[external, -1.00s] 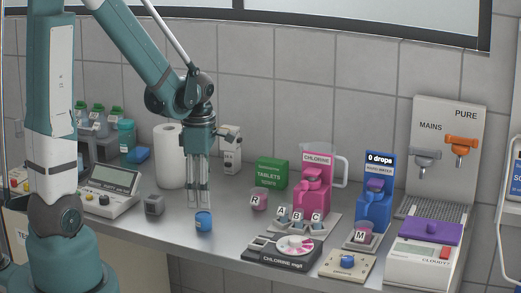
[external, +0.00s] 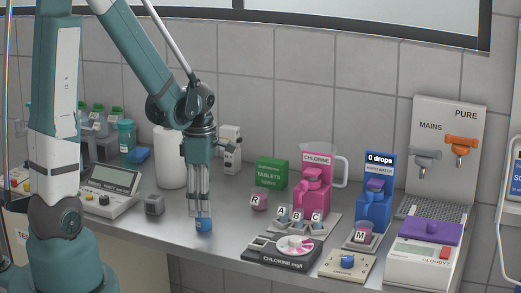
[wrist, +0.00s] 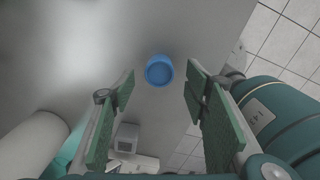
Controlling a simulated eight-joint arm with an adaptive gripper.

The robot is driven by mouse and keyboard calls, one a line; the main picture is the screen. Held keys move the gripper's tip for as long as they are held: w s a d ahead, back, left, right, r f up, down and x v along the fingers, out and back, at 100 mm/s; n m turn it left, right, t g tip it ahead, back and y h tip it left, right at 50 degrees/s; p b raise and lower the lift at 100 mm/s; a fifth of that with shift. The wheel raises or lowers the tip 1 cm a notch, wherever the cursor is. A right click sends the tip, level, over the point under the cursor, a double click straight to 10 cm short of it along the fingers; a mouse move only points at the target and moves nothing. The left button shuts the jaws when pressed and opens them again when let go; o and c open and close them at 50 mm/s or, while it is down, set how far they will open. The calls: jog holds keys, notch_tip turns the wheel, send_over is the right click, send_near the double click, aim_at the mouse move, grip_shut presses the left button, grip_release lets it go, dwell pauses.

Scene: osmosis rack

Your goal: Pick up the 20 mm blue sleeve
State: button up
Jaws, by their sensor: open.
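The blue sleeve (external: 204,225) stands on the grey counter near its front edge. In the wrist view the blue sleeve (wrist: 159,70) looks like a short round cup seen from above, lying between and just beyond the two green finger pads. My gripper (external: 203,215) is open and points down, with its fingertips at the sleeve's top in the external view. In the wrist view my gripper (wrist: 160,85) has one finger on each side of the sleeve, with a gap on both sides. The fingers partly cover the sleeve in the external view.
A small grey block (external: 154,204) stands to the left, and a white paper roll (external: 168,160) behind. A pink cup marked R (external: 259,201) and a chlorine tester (external: 282,252) stand to the right. The counter close around the sleeve is clear.

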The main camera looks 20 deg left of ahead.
aim_at(204, 221)
jog(key=shift+f, duration=0.15)
jog(key=shift+w+f+b, duration=0.1)
jog(key=shift+f+b, duration=0.45)
jog(key=shift+f, duration=1.9)
jog(key=c, duration=0.8)
